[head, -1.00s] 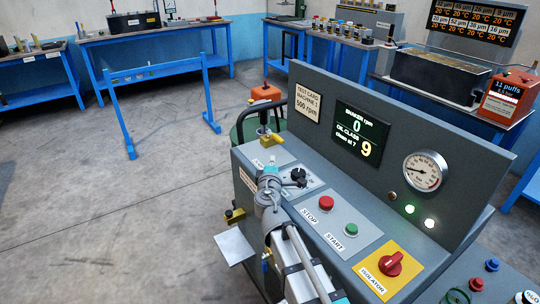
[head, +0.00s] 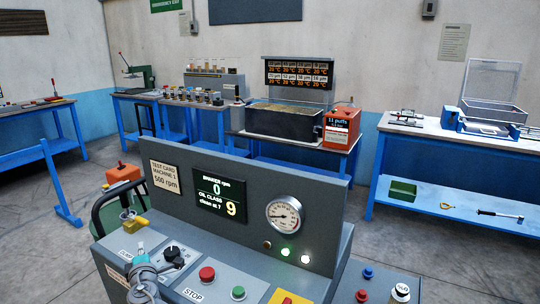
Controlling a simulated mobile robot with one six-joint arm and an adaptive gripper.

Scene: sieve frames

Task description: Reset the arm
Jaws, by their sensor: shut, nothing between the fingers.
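My arm comes up from the bottom left edge over the grey test card machine (head: 245,190). My gripper (head: 141,262) is at the left end of the machine's sloping panel, beside a black knob (head: 173,254). It is small and partly cut off from clear view, but it is shut and holds nothing that I can see. I cannot tell whether it touches the panel. A red STOP button (head: 207,274) and a green button (head: 238,293) lie to the right of it. The display (head: 220,197) reads 0 rpm and oil class 9.
A yellow fitting (head: 136,224) stands at the panel's left end. A pressure gauge (head: 285,215) is on the machine's upright board. Behind are blue-legged benches with a dark bath (head: 285,122) and a red unit (head: 341,127).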

